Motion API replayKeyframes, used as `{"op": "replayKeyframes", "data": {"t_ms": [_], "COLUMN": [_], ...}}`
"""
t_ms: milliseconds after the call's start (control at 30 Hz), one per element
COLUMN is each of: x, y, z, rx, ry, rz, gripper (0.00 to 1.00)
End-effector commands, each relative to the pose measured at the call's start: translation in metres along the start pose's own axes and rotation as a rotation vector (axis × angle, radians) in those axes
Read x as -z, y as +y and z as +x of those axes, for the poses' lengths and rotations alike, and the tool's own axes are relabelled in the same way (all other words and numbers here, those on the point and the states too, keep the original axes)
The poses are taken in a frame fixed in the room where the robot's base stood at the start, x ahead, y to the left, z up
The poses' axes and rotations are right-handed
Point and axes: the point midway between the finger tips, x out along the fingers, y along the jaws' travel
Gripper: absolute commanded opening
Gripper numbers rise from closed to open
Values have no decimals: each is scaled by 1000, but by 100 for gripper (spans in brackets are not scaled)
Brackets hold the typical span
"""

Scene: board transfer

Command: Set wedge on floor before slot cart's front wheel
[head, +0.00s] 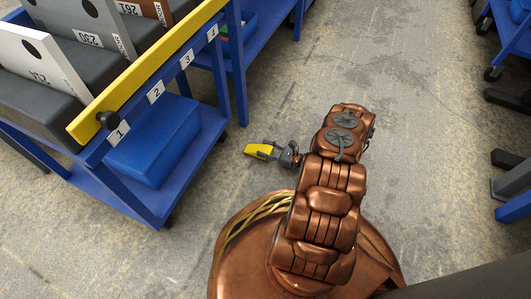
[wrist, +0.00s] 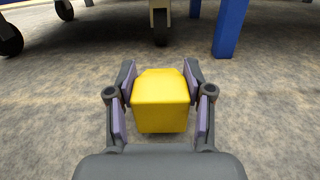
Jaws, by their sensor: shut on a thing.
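The yellow wedge (head: 260,151) is held out to the left of my arm, toward the slot cart. In the wrist view the wedge (wrist: 161,103) sits between the two purple-padded fingers of my gripper (wrist: 160,82), which is shut on it. My gripper (head: 272,152) is low near the floor; I cannot tell whether the wedge touches it. The blue slot cart (head: 180,212) stands at the left in the head view, with numbered slots and a yellow bar. A dark wheel (head: 222,137) shows under its right corner. A wheel (wrist: 160,27) stands ahead of the wedge, apart from it.
A blue post (wrist: 230,28) and another caster (wrist: 10,38) flank the wheel in the wrist view. Another blue cart (head: 262,40) stands behind, and blue furniture (head: 512,35) stands at the right. The grey floor between is clear.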

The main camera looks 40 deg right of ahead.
Motion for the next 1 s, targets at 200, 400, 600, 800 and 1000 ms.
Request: {"op": "replayKeyframes", "data": {"t_ms": [200, 400, 600, 800, 1000], "x": [13, 13, 18, 26, 31], "y": [0, 0, -1, -1, -1], "z": [0, 0, 0, 0, 0], "rx": [0, 0, 0, 0, 2], "ry": [-1, -1, 0, 5, 11], "rz": [-1, -1, -2, -3, -3], "gripper": [9, 9, 9, 9, 53]}}
